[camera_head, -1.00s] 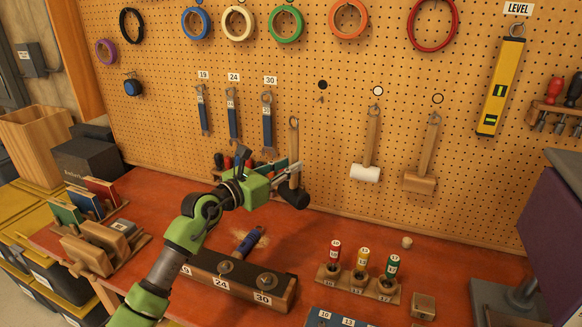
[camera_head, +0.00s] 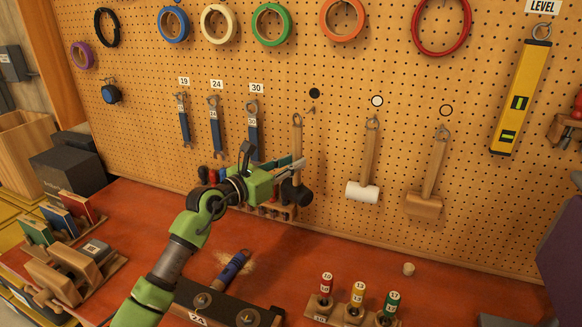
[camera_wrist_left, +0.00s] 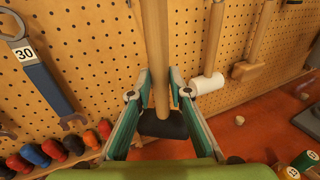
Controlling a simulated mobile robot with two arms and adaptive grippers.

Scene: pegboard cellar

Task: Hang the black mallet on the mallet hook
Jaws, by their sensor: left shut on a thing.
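The black mallet (camera_head: 297,189) is upright, head down, with its wooden handle rising in front of the pegboard. My left gripper (camera_head: 298,165) is shut on the handle just above the black head. The left wrist view also shows the mallet's black head (camera_wrist_left: 163,125) below the fingers of my left gripper (camera_wrist_left: 160,95). The mallet hook (camera_head: 313,108) is on the pegboard under a black dot (camera_head: 314,93). The ring at the handle's top is a little below and left of that hook, apart from it. My right gripper is not in view.
A white mallet (camera_head: 363,191) and a wooden mallet (camera_head: 425,203) hang to the right. A wrench marked 30 (camera_head: 253,130) hangs close on the left. A screwdriver rack (camera_head: 270,209) is behind and below my gripper. The red bench (camera_head: 310,255) is clear below the mallet.

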